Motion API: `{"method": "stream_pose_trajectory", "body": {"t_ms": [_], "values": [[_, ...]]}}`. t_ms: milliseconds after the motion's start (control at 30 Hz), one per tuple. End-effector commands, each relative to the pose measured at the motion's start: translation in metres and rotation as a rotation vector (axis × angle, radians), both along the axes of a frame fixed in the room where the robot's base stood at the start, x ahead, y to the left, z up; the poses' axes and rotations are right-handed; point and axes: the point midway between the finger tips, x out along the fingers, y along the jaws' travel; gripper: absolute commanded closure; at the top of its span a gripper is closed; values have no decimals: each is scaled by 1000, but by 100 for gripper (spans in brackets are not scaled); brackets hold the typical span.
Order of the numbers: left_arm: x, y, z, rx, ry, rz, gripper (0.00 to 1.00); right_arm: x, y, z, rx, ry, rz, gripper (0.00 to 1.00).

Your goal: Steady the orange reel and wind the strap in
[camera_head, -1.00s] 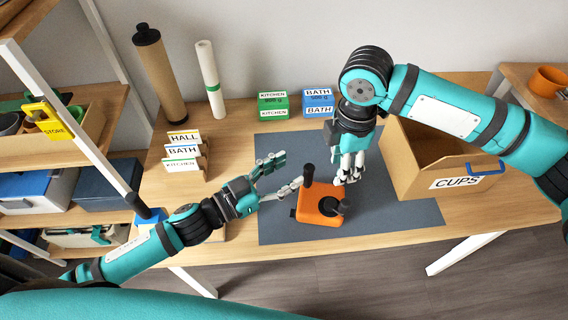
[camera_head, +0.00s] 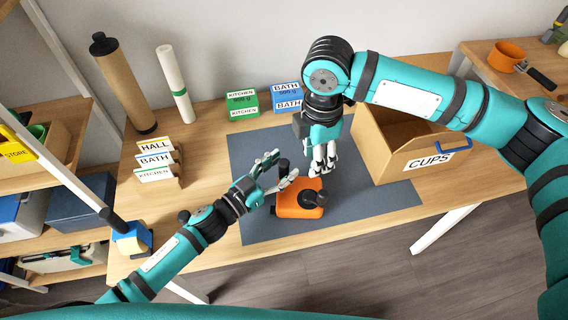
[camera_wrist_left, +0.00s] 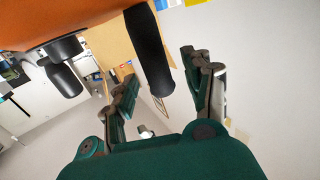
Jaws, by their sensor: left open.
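The orange reel (camera_head: 290,207) sits on the dark mat, with a black upright post (camera_head: 283,167) at its back left and a black crank (camera_head: 313,198) on its right. My left gripper (camera_head: 272,170) is open at the post. In the left wrist view the post (camera_wrist_left: 150,55) stands between the spread fingers, with visible gaps on both sides; the orange body (camera_wrist_left: 45,18) and the crank (camera_wrist_left: 64,74) are at upper left. My right gripper (camera_head: 321,165) points down just behind the reel; its fingers look close together and their opening is unclear. I cannot make out the strap.
An open cardboard box (camera_head: 408,165) marked CUPS stands right of the mat (camera_head: 350,200). Green (camera_head: 242,104) and blue (camera_head: 288,97) labelled boxes stand behind. Label cards (camera_head: 156,160) stand at left. The mat's front is clear.

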Motion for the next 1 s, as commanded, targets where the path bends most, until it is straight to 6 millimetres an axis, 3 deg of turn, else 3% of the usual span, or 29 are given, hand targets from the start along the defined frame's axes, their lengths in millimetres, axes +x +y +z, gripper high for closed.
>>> {"method": "stream_pose_trajectory", "body": {"t_ms": [467, 833, 1000], "values": [[9, -8, 0, 0, 1, 0, 50, 0, 0, 0, 0, 0, 0, 62], [9, -8, 0, 1, 1, 0, 99, 0, 0, 0, 0, 0, 0, 62], [9, -8, 0, 0, 1, 0, 100, 0, 0, 0, 0, 0, 0, 62]]}}
